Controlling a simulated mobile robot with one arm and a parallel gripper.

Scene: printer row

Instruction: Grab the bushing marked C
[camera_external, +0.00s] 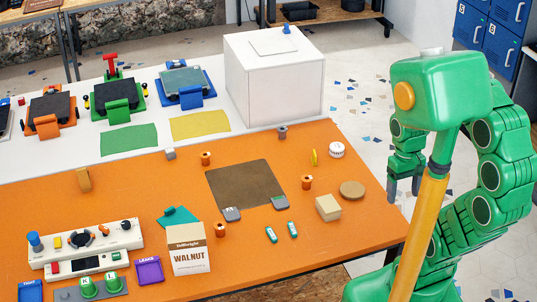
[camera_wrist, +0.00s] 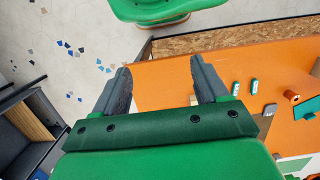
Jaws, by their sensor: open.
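Several small orange bushings with dark openings stand on the orange tabletop: one at the back (camera_external: 206,158), one right of the brown mat (camera_external: 306,182), and one at the front (camera_external: 220,229) by the walnut box. I cannot read a letter on any of them, so I cannot tell which is marked C. My gripper (camera_external: 404,190) hangs beyond the table's right side, apart from all of them. In the wrist view my gripper (camera_wrist: 160,65) is open, with nothing between its fingers. One orange bushing (camera_wrist: 292,95) shows at the right there.
A brown mat (camera_external: 245,180) lies mid-table. Around it are a tan block (camera_external: 328,207), a round wooden disc (camera_external: 352,190), a white dial (camera_external: 337,150) and teal sticks (camera_external: 271,234). A walnut box (camera_external: 188,250) and control panel (camera_external: 85,248) occupy the front left. A white cube (camera_external: 275,85) stands behind.

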